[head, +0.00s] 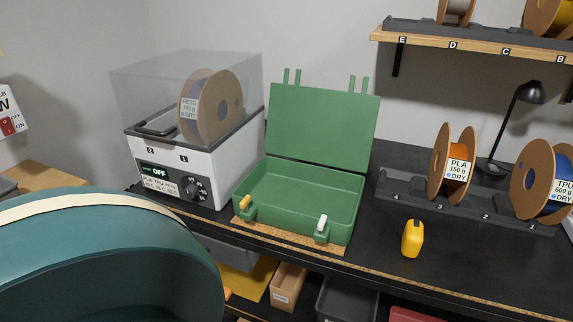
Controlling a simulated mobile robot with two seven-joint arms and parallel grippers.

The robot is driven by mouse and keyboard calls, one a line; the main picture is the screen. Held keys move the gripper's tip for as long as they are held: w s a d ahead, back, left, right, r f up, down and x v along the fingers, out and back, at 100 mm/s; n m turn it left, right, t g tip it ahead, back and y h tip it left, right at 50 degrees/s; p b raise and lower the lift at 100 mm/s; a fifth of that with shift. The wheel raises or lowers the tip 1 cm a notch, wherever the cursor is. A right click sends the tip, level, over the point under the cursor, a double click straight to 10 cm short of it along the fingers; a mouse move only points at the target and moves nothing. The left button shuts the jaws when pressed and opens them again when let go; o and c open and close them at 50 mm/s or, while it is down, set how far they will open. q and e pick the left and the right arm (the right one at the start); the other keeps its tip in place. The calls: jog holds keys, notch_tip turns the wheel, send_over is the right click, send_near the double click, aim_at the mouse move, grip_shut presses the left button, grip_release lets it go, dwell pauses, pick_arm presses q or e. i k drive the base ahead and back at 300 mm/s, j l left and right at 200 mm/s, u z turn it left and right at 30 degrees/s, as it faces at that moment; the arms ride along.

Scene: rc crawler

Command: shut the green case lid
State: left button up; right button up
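The green case (300,200) sits on the black workbench near its front edge, on a cork-coloured mat (290,237). Its lid (322,128) stands open, tilted up at the back, with latch tabs on its top edge. The case looks empty inside. A yellow latch (245,203) and a white latch (322,224) are on its front wall. Neither of my grippers shows in the head view.
A white filament dryer (198,167) with a clear cover and a spool stands close left of the case. A rack (455,205) with an orange spool (452,165) and a blue spool (545,181) is to the right. A yellow object (412,240) stands right of the case. A lamp (528,93) is behind.

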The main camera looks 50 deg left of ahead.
aim_at(332, 128)
jog(key=u, duration=1.35)
